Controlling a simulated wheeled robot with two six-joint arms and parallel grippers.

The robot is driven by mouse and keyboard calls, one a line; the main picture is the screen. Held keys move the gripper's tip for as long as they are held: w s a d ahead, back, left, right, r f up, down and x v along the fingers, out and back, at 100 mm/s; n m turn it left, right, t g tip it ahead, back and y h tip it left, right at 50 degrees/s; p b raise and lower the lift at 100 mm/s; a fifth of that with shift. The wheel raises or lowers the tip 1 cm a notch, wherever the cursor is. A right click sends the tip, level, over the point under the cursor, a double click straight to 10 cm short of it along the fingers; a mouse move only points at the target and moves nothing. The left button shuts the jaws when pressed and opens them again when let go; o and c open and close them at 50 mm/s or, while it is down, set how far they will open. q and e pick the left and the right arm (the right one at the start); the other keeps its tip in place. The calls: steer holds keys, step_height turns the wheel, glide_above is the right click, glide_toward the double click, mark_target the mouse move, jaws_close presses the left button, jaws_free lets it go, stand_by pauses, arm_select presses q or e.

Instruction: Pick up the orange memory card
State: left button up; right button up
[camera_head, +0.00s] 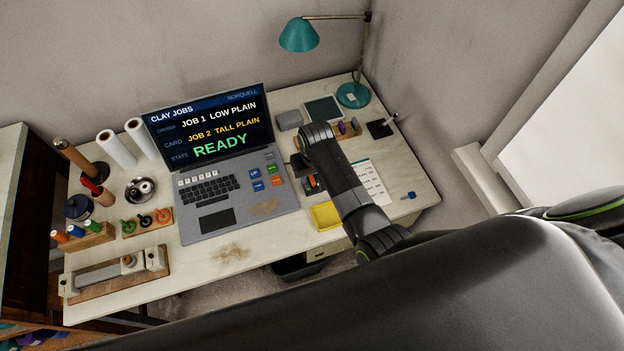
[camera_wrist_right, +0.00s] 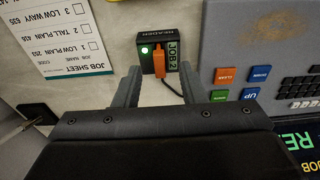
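The orange memory card (camera_wrist_right: 159,64) sits in a black card reader (camera_wrist_right: 148,42) marked "READER", with a lit green light and a "JOB 2" label beside the card. In the head view a small orange patch, likely the card (camera_head: 311,183), shows beside my right arm, which hides most of the reader. My right gripper (camera_wrist_right: 160,72) is open and empty, with one finger on each side of the reader and card in the wrist view. I cannot tell the height of the fingertips above the desk. My left gripper is in neither view.
An open laptop (camera_head: 216,220) showing "READY" stands left of my right arm. A blue item (camera_head: 408,196) lies near the right edge. A teal lamp (camera_head: 354,96) stands behind.

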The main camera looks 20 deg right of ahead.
steer(key=shift+w+f, duration=0.15)
steer(key=shift+f, duration=0.9)
jaws_close()
